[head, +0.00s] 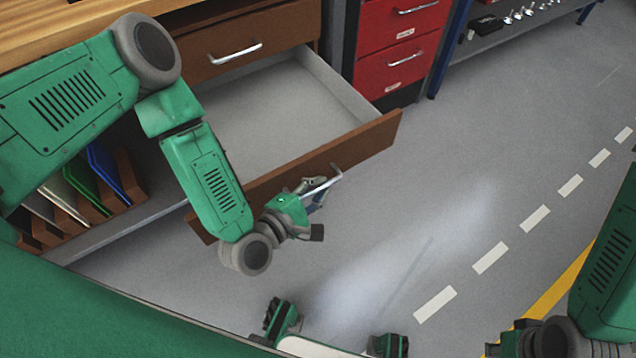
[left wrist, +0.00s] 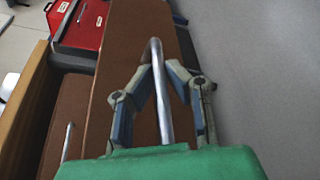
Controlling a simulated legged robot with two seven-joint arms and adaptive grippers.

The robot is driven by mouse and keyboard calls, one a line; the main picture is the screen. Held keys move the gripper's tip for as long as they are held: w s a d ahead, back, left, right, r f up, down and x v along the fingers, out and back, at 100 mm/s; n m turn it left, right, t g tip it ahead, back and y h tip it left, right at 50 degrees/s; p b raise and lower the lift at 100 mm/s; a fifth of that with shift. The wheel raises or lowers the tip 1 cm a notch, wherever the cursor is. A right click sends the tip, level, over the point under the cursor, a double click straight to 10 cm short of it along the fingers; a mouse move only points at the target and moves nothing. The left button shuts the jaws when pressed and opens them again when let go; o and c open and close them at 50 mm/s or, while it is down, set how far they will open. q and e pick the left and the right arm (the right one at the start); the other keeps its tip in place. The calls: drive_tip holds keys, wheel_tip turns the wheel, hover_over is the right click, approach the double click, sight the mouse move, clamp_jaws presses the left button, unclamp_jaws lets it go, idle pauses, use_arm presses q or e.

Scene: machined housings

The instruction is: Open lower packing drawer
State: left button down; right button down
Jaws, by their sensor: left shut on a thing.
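The lower packing drawer (head: 268,180) stands pulled well out of the wooden cabinet, and its pale, empty inside shows in the head view. Its brown front also shows in the left wrist view (left wrist: 135,50). My left gripper (head: 313,186) is shut on the metal bar handle (head: 328,180) of this drawer front. In the left wrist view, the fingers of my left gripper (left wrist: 160,85) sit on both sides of the handle (left wrist: 160,100). My right arm shows at the bottom right of the head view, but its fingertips are not visible.
The upper drawer (head: 240,50) above is closed. A red drawer cabinet (head: 400,45) stands to its right, with a blue-legged bench (head: 510,35) beyond. Upright folders in a rack (head: 120,180) stand at the left. The floor right of the open drawer is clear.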

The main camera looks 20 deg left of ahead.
use_arm(q)
drive_tip(key=c, duration=1.6)
unclamp_jaws()
drive_tip(key=shift+a, duration=0.1)
drive_tip(key=v, duration=1.2)
drive_tip(key=shift+f, duration=0.2)
